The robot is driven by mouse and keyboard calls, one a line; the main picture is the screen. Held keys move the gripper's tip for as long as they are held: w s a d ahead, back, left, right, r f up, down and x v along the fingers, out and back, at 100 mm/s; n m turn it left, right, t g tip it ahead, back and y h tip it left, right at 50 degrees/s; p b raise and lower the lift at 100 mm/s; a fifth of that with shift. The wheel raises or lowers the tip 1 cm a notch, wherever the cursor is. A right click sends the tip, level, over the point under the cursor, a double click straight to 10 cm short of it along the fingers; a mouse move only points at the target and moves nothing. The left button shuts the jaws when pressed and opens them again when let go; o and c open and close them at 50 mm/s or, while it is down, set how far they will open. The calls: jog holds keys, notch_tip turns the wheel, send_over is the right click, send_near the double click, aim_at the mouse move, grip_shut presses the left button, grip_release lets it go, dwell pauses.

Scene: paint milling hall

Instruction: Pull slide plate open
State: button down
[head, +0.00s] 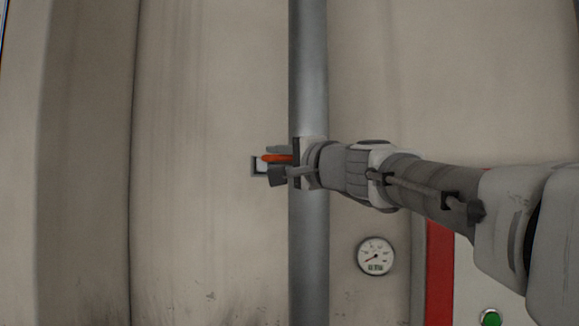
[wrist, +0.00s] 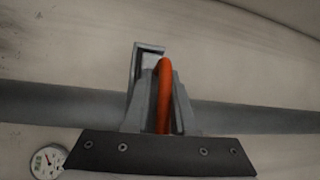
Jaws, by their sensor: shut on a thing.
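The slide plate's orange handle (head: 277,158) sticks out at a small square frame (head: 254,167) in the pale wall. My gripper (head: 272,167) reaches in from the right, in front of the grey vertical pipe, and is shut on this handle. In the wrist view, the orange handle (wrist: 164,90) runs between the two grey fingers of my gripper (wrist: 161,78), and the frame (wrist: 148,47) shows just beyond them. The fingers hide part of the handle, and the plate itself cannot be made out clearly.
A thick grey pipe (head: 309,75) runs top to bottom right behind my gripper. A round dial gauge (head: 375,256) sits below my arm. A red strip (head: 440,270) and a green button (head: 490,317) are at lower right. The wall left of the frame is clear.

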jog(key=shift+s+a+r, duration=0.1)
jog(key=shift+s+r, duration=0.15)
jog(key=shift+r, duration=0.2)
jog(key=c, duration=0.9)
grip_release()
jog(key=shift+s, duration=0.15)
jog(key=shift+o, duration=0.2)
jog(key=shift+f, duration=0.1)
jog(key=shift+f, duration=0.15)
jog(key=b+v, duration=0.4)
jog(key=v, duration=1.3)
jog(key=shift+d, duration=0.25)
jog(key=shift+f, duration=0.2)
